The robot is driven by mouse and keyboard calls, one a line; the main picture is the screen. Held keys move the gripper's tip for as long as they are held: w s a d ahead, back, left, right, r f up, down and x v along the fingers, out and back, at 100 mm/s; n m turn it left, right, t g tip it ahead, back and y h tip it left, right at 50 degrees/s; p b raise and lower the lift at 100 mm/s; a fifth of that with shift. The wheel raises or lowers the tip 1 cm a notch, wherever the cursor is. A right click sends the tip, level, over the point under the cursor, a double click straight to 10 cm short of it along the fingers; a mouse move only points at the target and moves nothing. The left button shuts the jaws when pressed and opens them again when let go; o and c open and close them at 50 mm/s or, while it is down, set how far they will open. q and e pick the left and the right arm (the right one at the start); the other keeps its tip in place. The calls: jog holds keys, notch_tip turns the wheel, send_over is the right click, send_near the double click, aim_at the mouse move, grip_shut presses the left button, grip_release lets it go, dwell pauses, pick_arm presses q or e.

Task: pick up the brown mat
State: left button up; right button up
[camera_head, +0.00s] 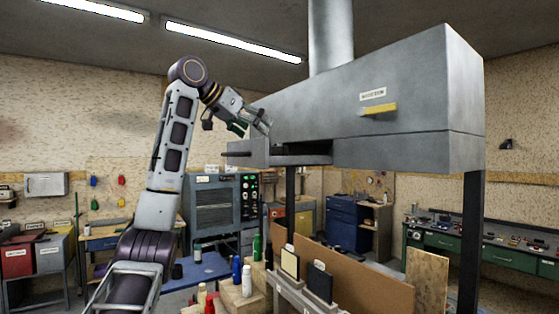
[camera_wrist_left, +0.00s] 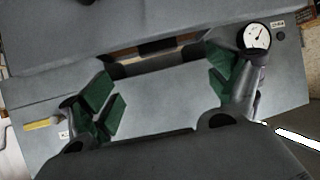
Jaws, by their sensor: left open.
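My left gripper (camera_head: 252,128) is raised at the front of the large grey metal hood (camera_head: 400,100). Its green-padded fingers stand wide apart in the left wrist view (camera_wrist_left: 163,88), with nothing between them but the grey metal surface beyond. No brown mat can be made out for certain. Thin brownish strips (camera_wrist_left: 128,58) show in a dark slot beyond the fingers in the wrist view; I cannot tell what they are. My right gripper is not in view.
A flat grey ledge (camera_head: 300,160) juts out under the hood, close below the gripper. Below stand a brown upright panel (camera_head: 350,275), a black board (camera_head: 319,283), a cream board (camera_head: 290,262) and several bottles. A round gauge (camera_wrist_left: 257,36) shows on the metal in the wrist view.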

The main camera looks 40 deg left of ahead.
pick_arm(q)
jog(key=shift+p+x, duration=0.3)
jog(key=shift+x, duration=2.45)
jog(key=shift+p+x, duration=0.6)
jog(key=shift+x, duration=1.3)
jog(key=shift+w+d+f, duration=0.15)
jog(key=shift+w+f, duration=0.2)
jog(key=shift+w, duration=0.25)
jog(key=c, duration=1.2)
